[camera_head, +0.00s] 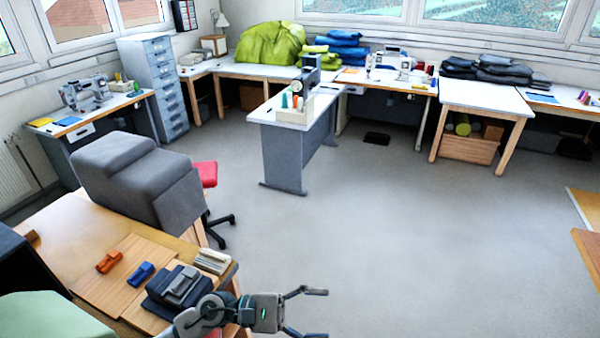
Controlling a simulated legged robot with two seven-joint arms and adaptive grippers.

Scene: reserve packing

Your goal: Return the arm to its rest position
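My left gripper (312,314) is at the bottom middle, its arm coming in from the lower left. Its two dark fingers point right and are spread wide apart, with only grey floor showing between them. It is empty and sits just right of the wooden table (75,230). The lower finger reaches the picture's bottom edge. My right gripper is not in view.
On the table are an orange item (109,262), a blue item (141,274), a dark folded stack (172,291) close to my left arm, and a pale stack (212,261). A large grey padded object (140,180) stands behind. The floor (420,250) to the right is clear.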

